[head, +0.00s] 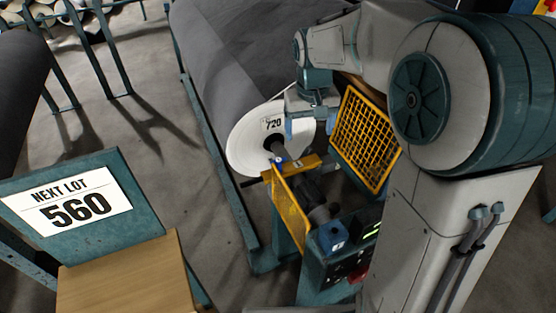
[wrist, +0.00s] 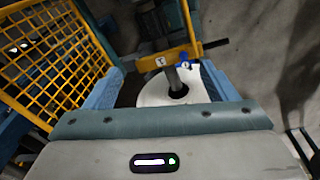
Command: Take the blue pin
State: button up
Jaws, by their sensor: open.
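The blue pin (wrist: 185,61) is a small blue piece at the yellow bracket (wrist: 150,62), beside the shaft in the roll's core. It also shows in the head view (head: 280,158), small and just below the roll's label. My gripper (head: 309,126) is open and empty above the bracket, in front of the white roll end. In the wrist view my gripper's (wrist: 158,78) two light blue fingers stand wide apart, with the pin seen beyond and between them. How deep the pin sits cannot be told.
The grey roll (head: 225,55) has a white end marked 720. A yellow mesh guard (head: 366,140) stands close to the right of my gripper. A yellow panel (head: 290,212) and teal machine lie below.

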jog(key=n+g+b, duration=0.1)
jog(key=b, duration=0.3)
send_over(278, 160)
notch_tip(278, 160, down, 12)
notch_tip(278, 160, down, 10)
jog(key=shift+s+r+b, duration=0.15)
jog(key=shift+b, duration=0.35)
jog(key=f, duration=0.4)
jog(key=shift+w+d+f, duration=0.15)
jog(key=shift+w+f, duration=0.1)
jog(key=shift+f, duration=0.1)
jog(key=shift+c, duration=0.3)
jog(key=c, duration=1)
